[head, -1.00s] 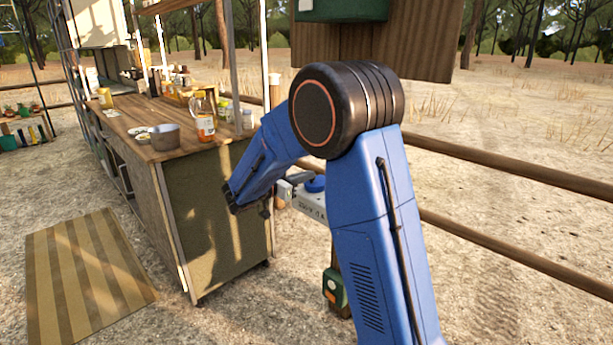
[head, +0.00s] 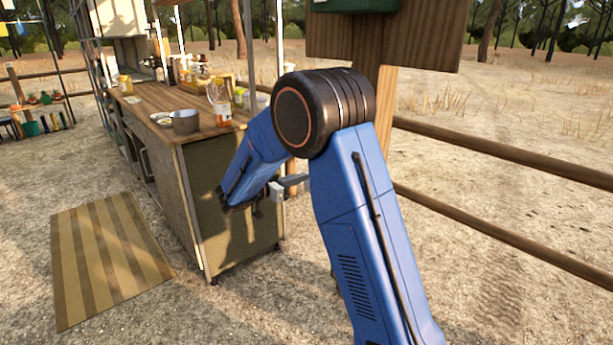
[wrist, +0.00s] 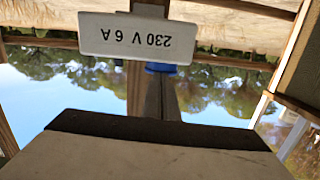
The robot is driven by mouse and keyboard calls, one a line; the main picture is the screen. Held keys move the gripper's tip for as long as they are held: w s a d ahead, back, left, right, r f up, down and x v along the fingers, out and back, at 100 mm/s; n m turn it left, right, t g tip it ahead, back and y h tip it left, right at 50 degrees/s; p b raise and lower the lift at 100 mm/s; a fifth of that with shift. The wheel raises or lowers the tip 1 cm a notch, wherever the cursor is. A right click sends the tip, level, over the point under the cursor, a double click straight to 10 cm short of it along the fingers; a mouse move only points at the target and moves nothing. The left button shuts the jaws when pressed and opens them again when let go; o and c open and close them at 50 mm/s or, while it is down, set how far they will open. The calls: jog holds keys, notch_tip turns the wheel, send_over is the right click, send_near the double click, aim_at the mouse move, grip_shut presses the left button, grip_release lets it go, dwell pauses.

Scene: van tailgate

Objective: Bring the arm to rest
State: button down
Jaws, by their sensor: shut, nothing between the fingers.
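My blue arm (head: 355,215) is bent, its dark elbow joint high in the head view and its forearm sloping down to the left. My gripper (head: 286,185) is partly hidden behind the arm, in front of the kitchen unit's end panel. It looks empty and shut. In the wrist view, what appears to be its pale body with a dark edge (wrist: 160,130) fills the bottom. A white label plate (wrist: 137,38) reading "230 V 6 A" shows upside down beyond it, apart from it, with a blue part (wrist: 161,67) beside it.
The kitchen unit (head: 232,210) stands left of my arm, with a pot (head: 185,122) and a bottle (head: 221,107) on its worktop (head: 150,100). A striped mat (head: 105,255) lies on the ground. A wooden post (head: 388,90) and fence rails (head: 500,155) are behind and right.

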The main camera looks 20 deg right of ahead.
jog(key=shift+s+a+f, duration=0.1)
jog(key=shift+s+a, duration=0.1)
jog(key=shift+a, duration=0.15)
jog(key=s+d+r+n+g+y, duration=0.2)
jog(key=s+d+n+y, duration=0.1)
jog(key=s, duration=0.9)
jog(key=s+d+r+n+g+y, duration=0.1)
jog(key=s+d+n+g+y, duration=0.2)
jog(key=s, duration=1)
jog(key=s+a+f+n+t+y, duration=0.1)
jog(key=s+a+n+y, duration=0.3)
jog(key=s, duration=0.7)
jog(key=s+a+f+n+t+y, duration=0.1)
jog(key=s+a+n+t+y, duration=0.2)
jog(key=s, duration=0.8)
jog(key=shift+a+f+n+y, duration=0.2)
jog(key=shift+a+n+y, duration=0.6)
jog(key=shift+a+y, duration=0.65)
jog(key=shift+s, duration=0.1)
